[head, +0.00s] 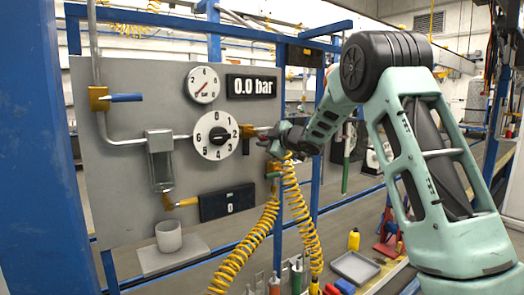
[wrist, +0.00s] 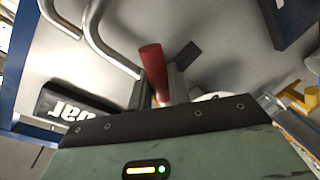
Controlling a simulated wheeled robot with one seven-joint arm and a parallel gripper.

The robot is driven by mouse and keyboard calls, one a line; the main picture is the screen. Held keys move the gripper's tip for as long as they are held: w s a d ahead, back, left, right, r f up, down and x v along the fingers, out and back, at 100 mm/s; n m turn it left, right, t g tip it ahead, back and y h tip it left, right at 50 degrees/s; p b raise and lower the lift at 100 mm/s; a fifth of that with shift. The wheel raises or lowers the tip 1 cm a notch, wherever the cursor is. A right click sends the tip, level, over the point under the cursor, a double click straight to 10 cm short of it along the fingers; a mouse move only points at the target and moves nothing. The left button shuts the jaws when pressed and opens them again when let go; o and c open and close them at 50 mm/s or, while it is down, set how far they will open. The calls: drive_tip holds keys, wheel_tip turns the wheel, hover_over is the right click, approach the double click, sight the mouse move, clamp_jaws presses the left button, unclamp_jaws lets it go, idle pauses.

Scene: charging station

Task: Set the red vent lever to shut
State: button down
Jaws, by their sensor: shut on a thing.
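The red vent lever (wrist: 153,68) shows in the wrist view as a red rounded handle standing up between my fingers. My gripper (wrist: 162,94) is shut on it, one dark finger on each side. In the head view my gripper (head: 269,140) is at the right edge of the grey panel (head: 110,185), just right of the brass valve fitting (head: 248,131). The red lever itself is hidden by my gripper there. The digital display (head: 251,86) reads 0.0 bar.
A numbered dial (head: 216,135) and a round gauge (head: 203,85) sit left of my gripper. A blue-handled valve (head: 125,98) is at upper left. Yellow coiled hoses (head: 262,235) hang just below my gripper. A blue post (head: 317,150) stands close to it.

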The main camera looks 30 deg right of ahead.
drive_tip(key=n+b, duration=0.1)
drive_tip(key=r+n+b, duration=0.1)
drive_tip(key=n, duration=0.1)
drive_tip(key=shift+d+h, duration=0.3)
drive_tip(key=shift+h, duration=0.1)
drive_tip(key=shift+d+r+n+h+b, duration=0.1)
drive_tip(key=shift+r+n+h+b, duration=0.1)
drive_tip(key=shift+r+n+b, duration=0.3)
drive_tip(key=shift+r+n+h+b, duration=0.2)
drive_tip(key=shift+n+b, duration=0.25)
drive_tip(key=shift+n, duration=0.45)
drive_tip(key=shift+r, duration=0.1)
drive_tip(key=c, duration=1.4)
unclamp_jaws()
drive_tip(key=shift+o, duration=0.2)
drive_tip(key=s+r+b, duration=0.2)
drive_tip(key=s+r, duration=0.1)
drive_tip(key=s, duration=1.4)
drive_tip(key=shift+d+r, duration=0.2)
drive_tip(key=shift+d, duration=0.1)
